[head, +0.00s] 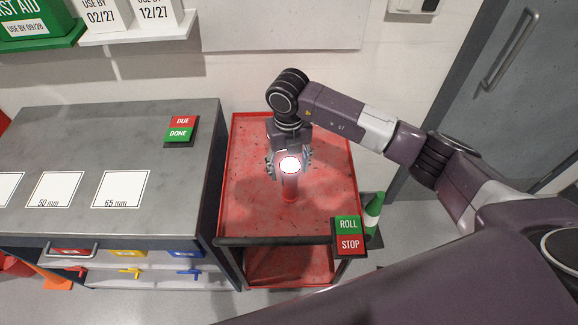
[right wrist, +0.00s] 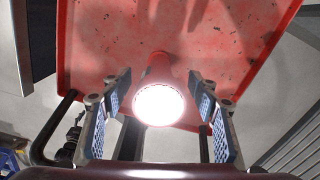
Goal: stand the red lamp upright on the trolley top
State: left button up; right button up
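The red lamp (head: 290,186) stands upright on the red trolley top (head: 250,212), its lit white lens facing up. My right gripper (head: 290,160) is above the trolley with its fingers on either side of the lamp's head. In the right wrist view the lamp (right wrist: 158,68) shows its bright lens between the blue-padded fingers of the gripper (right wrist: 160,115). Gaps show between the lens and both fingers, so the gripper is open. My left gripper is not in view.
A ROLL/STOP sign (head: 348,234) is at the trolley's front right corner. A grey workbench (head: 80,130) with a DUE/DONE sign (head: 180,130) stands to the left. A green cone (head: 374,210) is right of the trolley. The trolley top around the lamp is clear.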

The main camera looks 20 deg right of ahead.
jog(key=shift+r, duration=0.3)
notch_tip(320, 180, up, 10)
jog(key=b, duration=0.3)
jog(key=shift+r+b, duration=0.15)
jog(key=shift+b, duration=0.15)
jog(key=shift+r, duration=0.75)
